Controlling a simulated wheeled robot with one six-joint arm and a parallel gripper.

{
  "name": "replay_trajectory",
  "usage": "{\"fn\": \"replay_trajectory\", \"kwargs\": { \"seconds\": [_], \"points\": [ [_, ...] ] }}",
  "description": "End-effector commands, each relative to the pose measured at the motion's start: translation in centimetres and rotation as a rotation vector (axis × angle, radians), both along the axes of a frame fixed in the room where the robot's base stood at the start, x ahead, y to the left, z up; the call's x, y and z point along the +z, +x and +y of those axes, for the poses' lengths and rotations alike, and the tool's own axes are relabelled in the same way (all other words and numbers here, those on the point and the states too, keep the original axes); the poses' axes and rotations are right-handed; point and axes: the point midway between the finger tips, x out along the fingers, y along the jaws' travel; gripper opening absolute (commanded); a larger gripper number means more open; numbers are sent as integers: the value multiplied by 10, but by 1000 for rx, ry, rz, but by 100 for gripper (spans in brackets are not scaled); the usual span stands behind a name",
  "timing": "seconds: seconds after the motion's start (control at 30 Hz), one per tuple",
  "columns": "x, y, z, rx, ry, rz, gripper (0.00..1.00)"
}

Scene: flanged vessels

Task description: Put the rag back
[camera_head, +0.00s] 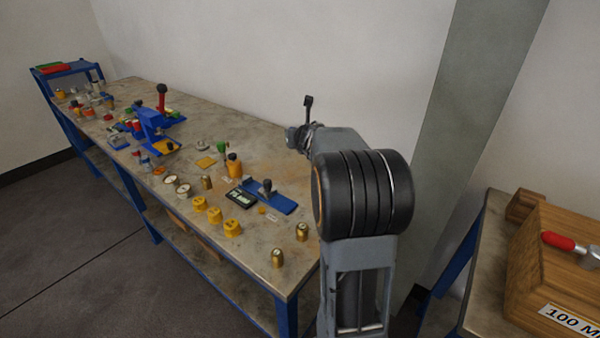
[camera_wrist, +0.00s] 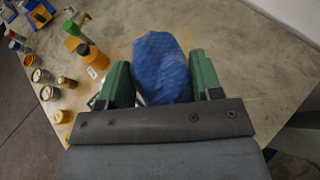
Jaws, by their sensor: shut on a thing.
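The rag (camera_wrist: 160,68) is a bunched blue cloth in the wrist view. It sits between the two green fingers of my gripper (camera_wrist: 160,82), which is shut on it. The rag is seen above the tabletop; its height over the table is hard to tell. In the head view my arm reaches over the right end of the workbench, and the rag and fingers are hidden behind the arm.
A wooden case (camera_head: 560,265) stands on another table at right. The bench's back right is fairly clear.

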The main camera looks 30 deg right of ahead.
Motion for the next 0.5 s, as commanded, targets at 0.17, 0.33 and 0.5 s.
{"fn": "replay_trajectory", "kwargs": {
  "seconds": [0.17,0.33,0.5],
  "points": [
    [-29,0,0,-1,0,0,32],
    [-51,0,0,-1,-1,-1,32],
    [-66,-1,-1,-1,-1,-1,32]
  ]
}}
